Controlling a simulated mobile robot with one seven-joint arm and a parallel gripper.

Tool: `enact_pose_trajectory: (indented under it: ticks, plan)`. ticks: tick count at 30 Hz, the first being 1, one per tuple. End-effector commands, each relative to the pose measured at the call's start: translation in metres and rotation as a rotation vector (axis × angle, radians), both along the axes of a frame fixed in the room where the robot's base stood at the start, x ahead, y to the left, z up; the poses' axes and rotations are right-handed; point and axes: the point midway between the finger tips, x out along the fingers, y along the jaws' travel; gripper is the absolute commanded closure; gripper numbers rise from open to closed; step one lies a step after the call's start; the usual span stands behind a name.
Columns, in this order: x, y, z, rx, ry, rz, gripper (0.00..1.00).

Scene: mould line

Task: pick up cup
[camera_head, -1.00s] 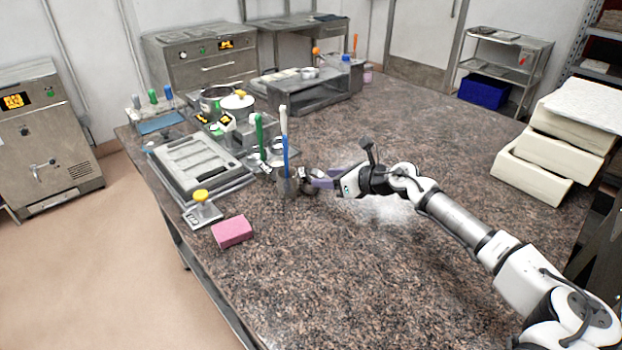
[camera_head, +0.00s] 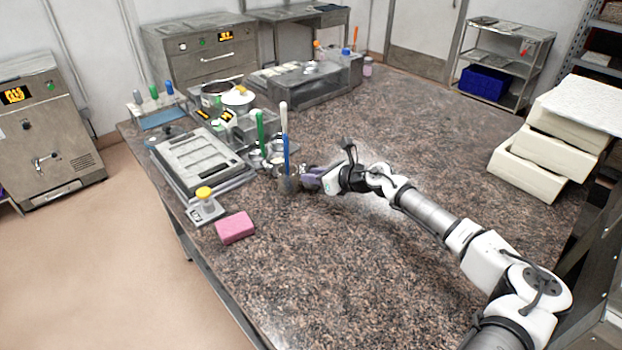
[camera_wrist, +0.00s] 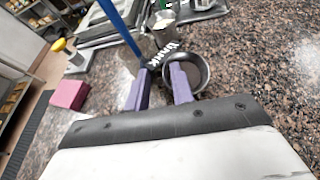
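A grey metal cup (camera_head: 288,186) stands on the speckled counter, with a blue-handled tool (camera_head: 286,153) rising at it. My gripper (camera_head: 309,175) is low over the counter, just right of this cup. In the wrist view, my two purple fingers (camera_wrist: 161,84) are apart, with a gap between them. A round dark cup opening (camera_wrist: 192,72) shows beside and beyond the right finger, which partly covers it. White lettering on a dark surface (camera_wrist: 162,54) shows between and beyond the fingertips. I cannot tell whether either finger touches the cup.
A pink block (camera_head: 235,228) and a yellow-knobbed device (camera_head: 205,203) are at the left edge. Small cups and green- and white-handled tools stand behind the cup, near a grey panelled unit (camera_head: 198,160). White blocks (camera_head: 540,160) stack at right.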

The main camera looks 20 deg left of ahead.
Motion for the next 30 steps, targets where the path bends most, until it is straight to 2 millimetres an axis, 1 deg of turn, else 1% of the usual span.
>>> enact_pose_trajectory:
  ticks: [1, 2, 3, 22, 26, 30]
  plan:
    - [-0.001, 0.001, 0.0, 0.0, 0.001, 0.002, 0.95]
    - [-0.001, 0.001, 0.0, 0.001, 0.001, 0.003, 0.99]
    - [-0.001, 0.001, 0.0, 0.001, 0.001, 0.003, 1.0]
    - [-0.002, 0.003, 0.001, 0.001, 0.001, 0.006, 1.0]
    - [-0.002, 0.003, 0.008, 0.001, -0.001, 0.007, 1.0]
    - [-0.002, 0.004, 0.025, 0.001, -0.005, 0.009, 1.0]
